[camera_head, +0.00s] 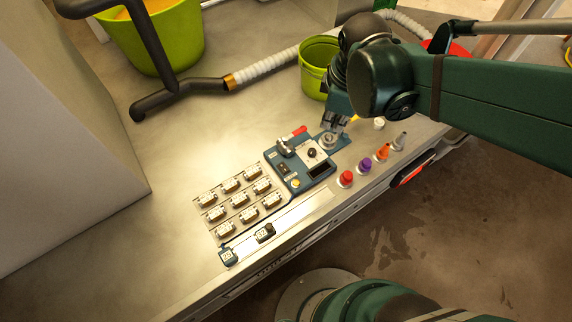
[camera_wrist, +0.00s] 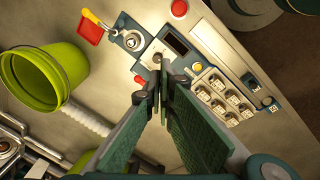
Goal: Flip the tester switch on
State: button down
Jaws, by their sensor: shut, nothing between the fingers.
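The tester (camera_head: 300,184) is a dark blue box on the metal bench, with a white panel, a dark display and a yellow button. A small dark knob or toggle (camera_head: 311,153) stands on its white panel; its position is too small to read. A small dark control (camera_head: 283,169) lies at the tester's left. My gripper (camera_head: 331,124) is shut and empty above the round metal fitting at the tester's far end. In the wrist view the gripper (camera_wrist: 160,66) points towards the white panel and partly covers the tester (camera_wrist: 150,67).
Several coloured plugs (camera_head: 365,164) stand along the bench's front edge. A green bucket (camera_head: 313,72) stands behind, close to my arm.

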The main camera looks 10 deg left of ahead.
aim_at(286, 171)
jog(key=s+a+f+n+g+p, duration=0.1)
jog(key=a+f+n, duration=0.2)
jog(key=a+n, duration=0.2)
jog(key=s+a+f+n+g+h+p, duration=0.1)
jog(key=a+f+n, duration=0.3)
jog(key=a, duration=0.4)
jog(key=shift+s+f+n+g+h, duration=0.3)
jog(key=shift+s+n+g, duration=0.1)
jog(key=shift+n, duration=0.3)
jog(key=shift+a+f, duration=0.1)
jog(key=f+b, duration=0.1)
jog(key=f, duration=0.3)
jog(key=f+b, duration=0.1)
jog(key=f, duration=0.4)
jog(key=s+d+f+b, duration=0.1)
jog(key=f+b, duration=0.1)
jog(key=f, duration=0.2)
jog(key=shift+d+f, duration=0.1)
jog(key=shift+f, duration=0.25)
jog(key=shift+f, duration=0.1)
jog(key=shift+s+d+f+t+b, duration=0.15)
jog(key=shift+f+t+b, duration=0.15)
jog(key=shift+f+b, duration=0.1)
jog(key=shift+r, duration=0.1)
jog(key=shift+w+a+r, duration=0.1)
jog(key=shift+w+a, duration=0.1)
jog(key=shift+w+a+r, duration=0.2)
jog(key=shift+w+a, duration=0.1)
